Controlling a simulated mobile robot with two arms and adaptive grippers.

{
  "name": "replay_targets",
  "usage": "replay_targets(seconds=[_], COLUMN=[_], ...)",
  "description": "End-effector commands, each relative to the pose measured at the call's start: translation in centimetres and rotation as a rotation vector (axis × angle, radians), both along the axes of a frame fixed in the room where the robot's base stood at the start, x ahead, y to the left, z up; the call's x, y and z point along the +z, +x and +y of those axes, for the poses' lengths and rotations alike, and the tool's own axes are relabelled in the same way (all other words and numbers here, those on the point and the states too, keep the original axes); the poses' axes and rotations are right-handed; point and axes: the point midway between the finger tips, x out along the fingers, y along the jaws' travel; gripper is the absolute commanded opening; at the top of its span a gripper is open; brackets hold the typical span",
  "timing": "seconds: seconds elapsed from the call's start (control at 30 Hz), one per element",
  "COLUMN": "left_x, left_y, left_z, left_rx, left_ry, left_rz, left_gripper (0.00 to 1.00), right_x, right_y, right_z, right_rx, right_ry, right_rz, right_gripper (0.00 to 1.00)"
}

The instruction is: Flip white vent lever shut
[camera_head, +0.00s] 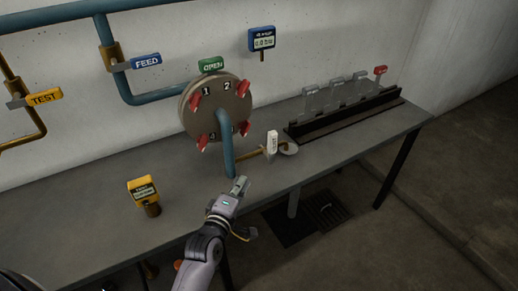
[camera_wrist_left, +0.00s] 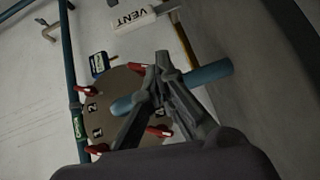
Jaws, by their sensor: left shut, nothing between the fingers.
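The white vent lever (camera_head: 272,143) stands upright on a thin brass pipe, to the right of the round flange, in the head view. In the left wrist view the white lever (camera_wrist_left: 142,17) with the word VENT is near the top edge, beyond the fingertips. My left gripper (camera_head: 241,184) is shut and empty, in front of the blue pipe and to the lower left of the lever, apart from it in the picture. Its closed fingers also show in the left wrist view (camera_wrist_left: 162,62). My right gripper is not in view.
The round flange (camera_head: 217,108) with red clamps and a blue pipe (camera_head: 226,155) stands close behind my left gripper. A yellow device (camera_head: 143,191) is on the bench at left.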

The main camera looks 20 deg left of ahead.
Motion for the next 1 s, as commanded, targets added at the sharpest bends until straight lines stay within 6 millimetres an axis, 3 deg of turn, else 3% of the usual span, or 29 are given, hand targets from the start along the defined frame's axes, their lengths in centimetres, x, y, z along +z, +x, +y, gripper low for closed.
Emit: replay_targets(seconds=[0.1,0.2,0.63,0.77,1.0], left_x=[2.1,2.9,3.0,3.1,3.1], left_y=[0.5,0.7,1.4,3.4,8.6], left_z=[1.0,1.3,1.3,1.5,1.9], left_rx=[0.042,0.053,0.053,0.053,0.053], left_ry=[-0.096,-0.126,-0.126,-0.125,-0.124], left_rz=[-0.081,-0.107,-0.108,-0.109,-0.108], left_gripper=[0.0,0.0,0.0,0.0,0.0], right_x=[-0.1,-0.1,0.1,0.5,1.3], right_y=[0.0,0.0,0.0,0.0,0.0], right_z=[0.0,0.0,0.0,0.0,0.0], right_rx=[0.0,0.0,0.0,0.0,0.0], right_ry=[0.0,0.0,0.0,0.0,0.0], right_rz=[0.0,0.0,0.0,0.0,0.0], right_gripper=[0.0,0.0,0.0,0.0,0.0])
